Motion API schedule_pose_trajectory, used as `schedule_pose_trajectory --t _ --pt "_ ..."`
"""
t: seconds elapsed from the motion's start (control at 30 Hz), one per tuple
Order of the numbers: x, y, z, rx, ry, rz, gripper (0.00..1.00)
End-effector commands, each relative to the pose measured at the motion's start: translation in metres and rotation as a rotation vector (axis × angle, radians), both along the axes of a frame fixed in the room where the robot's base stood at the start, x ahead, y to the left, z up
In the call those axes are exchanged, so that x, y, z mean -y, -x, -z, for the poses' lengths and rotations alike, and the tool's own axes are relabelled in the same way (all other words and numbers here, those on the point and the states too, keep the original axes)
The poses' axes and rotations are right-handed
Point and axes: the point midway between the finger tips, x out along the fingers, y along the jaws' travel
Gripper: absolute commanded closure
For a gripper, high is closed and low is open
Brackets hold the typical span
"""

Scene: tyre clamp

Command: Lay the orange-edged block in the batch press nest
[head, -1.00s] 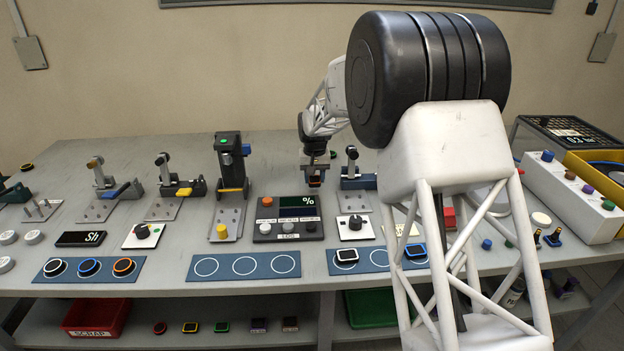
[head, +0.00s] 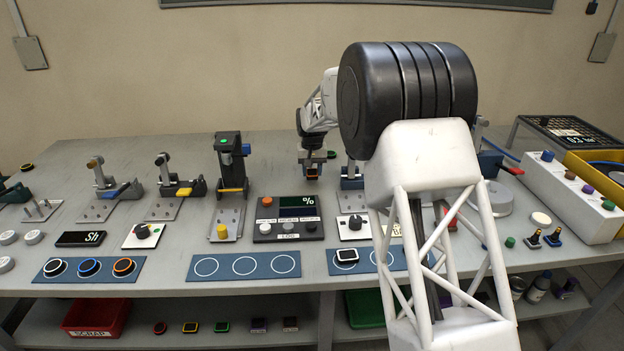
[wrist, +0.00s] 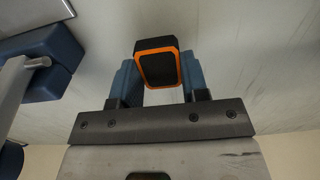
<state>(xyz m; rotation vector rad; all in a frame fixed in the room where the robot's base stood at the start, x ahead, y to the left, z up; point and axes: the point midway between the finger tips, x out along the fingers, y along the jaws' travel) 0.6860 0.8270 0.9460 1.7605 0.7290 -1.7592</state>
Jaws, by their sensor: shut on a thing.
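The orange-edged block (wrist: 160,68) is dark with an orange rim. It sits between the blue fingers of my gripper (wrist: 160,82) in the wrist view. In the head view my gripper (head: 312,161) is shut on it and holds it raised above the back of the bench, left of a lever clamp (head: 352,178). The block shows small there (head: 312,172). A tall press (head: 230,165) with a green-lit top and a yellow knob stands to the left. I cannot tell which fixture is the batch press; no nest is clearly visible.
Two lever clamps (head: 102,180) (head: 170,182) stand farther left. A control box with a % display (head: 288,219) stands in front of my gripper. Blue mats with rings (head: 245,266) line the front edge. My own arm hides part of the right side.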

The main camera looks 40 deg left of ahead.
Motion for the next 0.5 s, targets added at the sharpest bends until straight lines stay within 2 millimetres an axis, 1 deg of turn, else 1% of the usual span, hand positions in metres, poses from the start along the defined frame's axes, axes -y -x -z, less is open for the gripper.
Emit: schedule_pose_trajectory --t 0.3,0.5 --pt "0.000 0.000 0.028 -0.001 0.001 0.000 0.82" --pt "0.000 0.000 0.035 0.000 0.000 0.000 0.82"
